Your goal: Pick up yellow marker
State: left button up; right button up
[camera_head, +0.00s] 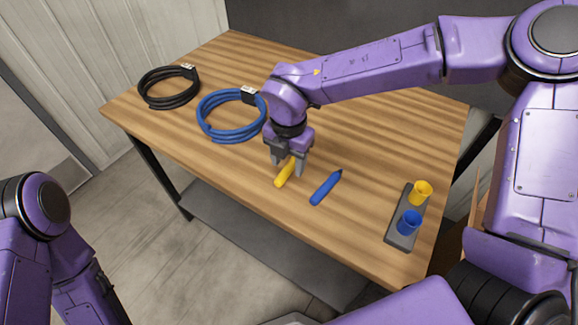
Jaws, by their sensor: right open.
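The yellow marker (284,174) lies on the wooden table near its front edge, roughly in the middle. My right gripper (287,166) is over it, pointing down, with its open fingers on either side of the marker's upper part. The far end of the marker is hidden behind the gripper. I cannot tell whether the fingers touch it. My left arm (45,230) shows at the lower left, but its gripper is out of view.
A blue marker (326,187) lies just right of the yellow one. A grey holder (396,228) with a yellow cup (421,192) and a blue cup (409,222) is at the table's right. A blue coiled cable (208,129) and a black coiled cable (150,98) lie left on the table (390,130).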

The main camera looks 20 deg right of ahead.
aim_at(285, 171)
jog(key=f, duration=0.1)
jog(key=w+f, duration=0.1)
jog(key=f, duration=0.1)
jog(key=w+f, duration=0.1)
jog(key=f, duration=0.1)
jog(key=shift+w+a+f+p, duration=0.1)
jog(key=shift+w+a+p, duration=0.1)
jog(key=shift+p, duration=0.1)
jog(key=shift+s, duration=0.35)
jog(key=shift+s+r, duration=0.15)
jog(key=shift+r, duration=0.05)
jog(key=shift+c, duration=1.2)
jog(key=c, duration=0.5)
jog(key=shift+w+f, duration=0.1)
jog(key=shift+w, duration=0.1)
grip_shut()
pick_arm(q)
jog(key=shift+w+r, duration=0.35)
jog(key=shift+w, duration=0.15)
